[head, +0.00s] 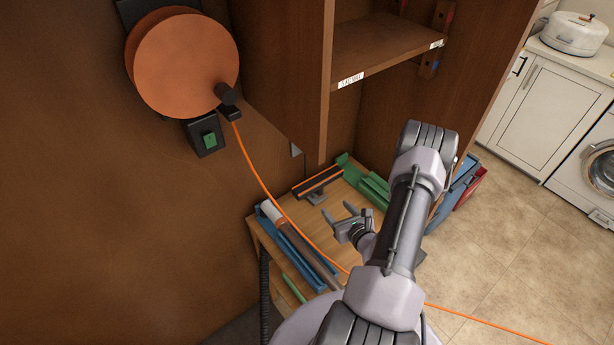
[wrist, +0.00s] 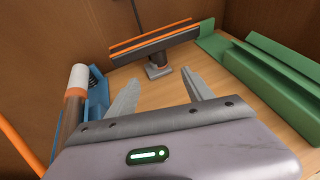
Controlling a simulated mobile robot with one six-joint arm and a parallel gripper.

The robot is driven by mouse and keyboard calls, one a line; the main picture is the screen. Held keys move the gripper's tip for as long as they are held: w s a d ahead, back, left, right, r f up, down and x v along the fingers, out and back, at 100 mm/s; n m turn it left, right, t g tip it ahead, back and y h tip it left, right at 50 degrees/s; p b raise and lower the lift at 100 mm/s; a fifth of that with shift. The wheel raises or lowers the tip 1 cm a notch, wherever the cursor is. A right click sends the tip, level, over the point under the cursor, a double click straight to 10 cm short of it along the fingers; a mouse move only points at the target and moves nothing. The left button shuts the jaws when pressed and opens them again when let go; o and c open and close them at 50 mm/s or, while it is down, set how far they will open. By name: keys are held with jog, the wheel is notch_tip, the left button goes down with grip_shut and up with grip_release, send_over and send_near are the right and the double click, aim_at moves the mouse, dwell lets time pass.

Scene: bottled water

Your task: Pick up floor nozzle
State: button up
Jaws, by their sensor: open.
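The floor nozzle (head: 318,182) is a dark grey bar with orange strips and a short grey neck at its middle. It rests at the back of a wooden shelf top. In the wrist view the nozzle (wrist: 155,42) lies straight ahead, its neck pointing toward me. My gripper (head: 338,213) is open and empty, on the near side of the nozzle. In the wrist view the two fingers of my gripper (wrist: 160,86) point at the neck, which shows between and beyond them. The fingers look apart from the nozzle.
A blue tray (head: 266,222) holding a brown tube with a white end (head: 290,235) lies left. A green holder (head: 372,185) stands right of the nozzle. An orange cable (head: 252,168) hangs from the reel (head: 184,65) across the shelf. A wooden cabinet (head: 390,50) overhangs the back.

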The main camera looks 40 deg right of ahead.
aim_at(321, 192)
jog(key=b+x, duration=0.2)
jog(key=x, duration=1.1)
jog(key=shift+w+f, duration=0.1)
jog(key=shift+w, duration=0.3)
grip_shut()
